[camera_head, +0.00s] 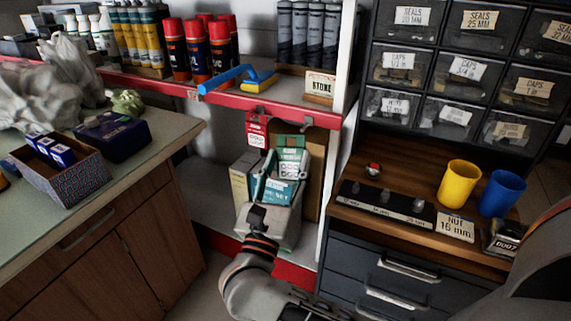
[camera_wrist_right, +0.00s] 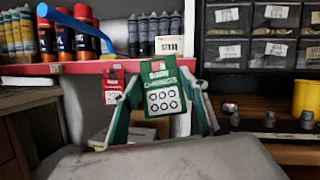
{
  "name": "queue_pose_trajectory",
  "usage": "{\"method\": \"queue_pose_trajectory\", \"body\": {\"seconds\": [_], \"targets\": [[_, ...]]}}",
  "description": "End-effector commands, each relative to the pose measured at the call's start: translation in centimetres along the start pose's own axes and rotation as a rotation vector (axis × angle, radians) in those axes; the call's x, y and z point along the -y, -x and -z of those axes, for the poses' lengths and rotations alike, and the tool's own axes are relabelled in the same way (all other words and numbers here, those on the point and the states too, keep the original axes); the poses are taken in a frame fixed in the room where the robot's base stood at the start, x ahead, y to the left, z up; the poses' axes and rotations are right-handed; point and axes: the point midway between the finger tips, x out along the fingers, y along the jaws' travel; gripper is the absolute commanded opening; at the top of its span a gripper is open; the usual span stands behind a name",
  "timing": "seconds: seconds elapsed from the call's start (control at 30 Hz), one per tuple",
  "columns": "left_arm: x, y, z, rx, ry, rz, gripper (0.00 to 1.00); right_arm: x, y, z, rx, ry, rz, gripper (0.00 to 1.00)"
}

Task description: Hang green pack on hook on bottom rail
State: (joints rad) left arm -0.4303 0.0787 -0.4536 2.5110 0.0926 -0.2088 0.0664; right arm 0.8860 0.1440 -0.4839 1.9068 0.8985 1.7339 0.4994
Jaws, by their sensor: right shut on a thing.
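The green pack (camera_head: 290,143), with a white panel of dark rings, is upright at the red bottom rail (camera_head: 215,92). It also shows in the right wrist view (camera_wrist_right: 163,75), its top edge overlapping the rail. My right gripper (camera_head: 288,163) is shut on the pack, with one green-grey finger at each side. A small metal hook (camera_head: 306,122) shows at the rail just right of the pack's top. I cannot tell whether the pack's hole is around a hook. A red pack (camera_head: 257,130) hangs left of it.
Boxes (camera_head: 240,178) stand on the lower shelf behind my right gripper. Above the rail are red cans (camera_head: 172,50), a blue-handled tool (camera_head: 225,79) and grey tubes (camera_head: 315,35). The wooden bench (camera_head: 400,180) at right carries a yellow cup (camera_head: 458,184) and a blue cup (camera_head: 502,193).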

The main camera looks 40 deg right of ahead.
Motion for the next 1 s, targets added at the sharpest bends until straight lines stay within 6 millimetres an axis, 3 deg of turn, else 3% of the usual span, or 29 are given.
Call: {"method": "queue_pose_trajectory", "body": {"seconds": [1.0], "targets": [[-0.4, -0.1, -0.5, -0.004, 0.065, -0.005, 0.4, 0.4, -4.9, 2.6, 0.0, 0.004, 0.0, 0.26]]}}
